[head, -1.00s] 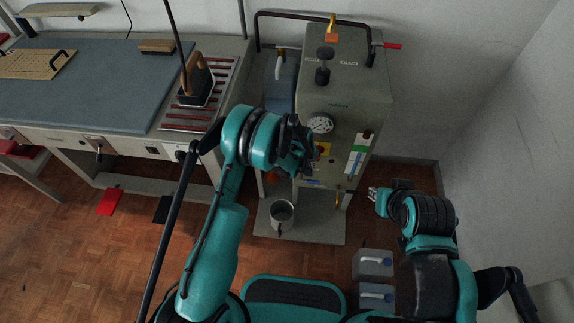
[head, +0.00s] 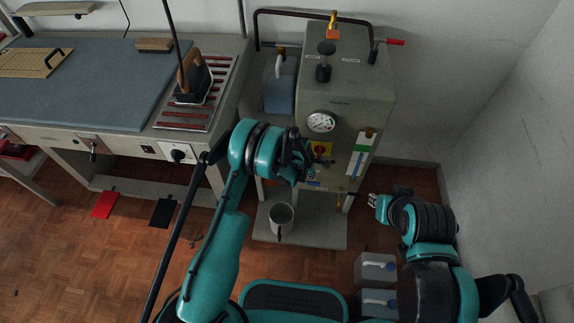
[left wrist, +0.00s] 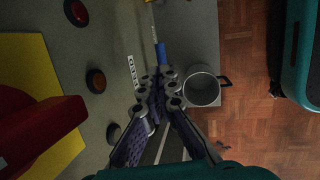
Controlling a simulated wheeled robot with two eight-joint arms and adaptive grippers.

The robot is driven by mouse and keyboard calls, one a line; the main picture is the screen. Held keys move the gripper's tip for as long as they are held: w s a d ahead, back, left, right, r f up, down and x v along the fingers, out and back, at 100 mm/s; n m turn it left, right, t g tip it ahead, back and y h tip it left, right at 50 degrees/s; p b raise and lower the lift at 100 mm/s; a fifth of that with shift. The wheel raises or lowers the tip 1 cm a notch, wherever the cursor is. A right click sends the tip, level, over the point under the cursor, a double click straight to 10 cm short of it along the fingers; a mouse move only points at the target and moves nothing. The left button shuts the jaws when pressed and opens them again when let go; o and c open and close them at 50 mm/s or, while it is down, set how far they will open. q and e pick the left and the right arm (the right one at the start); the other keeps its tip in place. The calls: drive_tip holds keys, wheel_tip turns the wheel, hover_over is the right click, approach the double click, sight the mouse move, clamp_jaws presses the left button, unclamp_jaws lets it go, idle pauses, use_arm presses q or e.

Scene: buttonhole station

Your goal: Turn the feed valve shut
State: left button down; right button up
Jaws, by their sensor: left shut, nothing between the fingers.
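The grey boiler cabinet (head: 345,105) stands ahead of me. My left gripper (head: 306,166) is in front of the cabinet, below the red-and-yellow switch (head: 320,150). In the left wrist view the gripper (left wrist: 160,88) is shut and empty, its tips just short of the blue handle in the picture. My right gripper (head: 372,200) is right of the cabinet, empty.
A metal pot (head: 281,217) stands on the cabinet's low shelf. A gauge (head: 321,121) and sight glass (head: 361,155) are on the front. Two canisters (head: 376,268) stand on the floor. An ironing table (head: 90,90) is left.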

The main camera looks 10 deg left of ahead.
sight(316, 183)
use_arm(q)
drive_tip(key=x, duration=0.6)
drive_tip(key=shift+f, duration=0.1)
drive_tip(key=shift+a+r+h, duration=0.4)
drive_tip(key=shift+a+r, duration=0.65)
drive_tip(key=shift+a, duration=0.15)
drive_tip(key=shift+s+a+h, duration=0.1)
drive_tip(key=shift+a+h, duration=0.1)
drive_tip(key=shift+h, duration=0.3)
drive_tip(key=s+a+r+h+p, duration=0.2)
drive_tip(key=a+r+p, duration=0.3)
drive_tip(key=a+r, duration=0.3)
drive_tip(key=shift+s+a+r+h, duration=0.3)
drive_tip(key=shift+s+r, duration=0.05)
drive_tip(key=shift+r, duration=1.4)
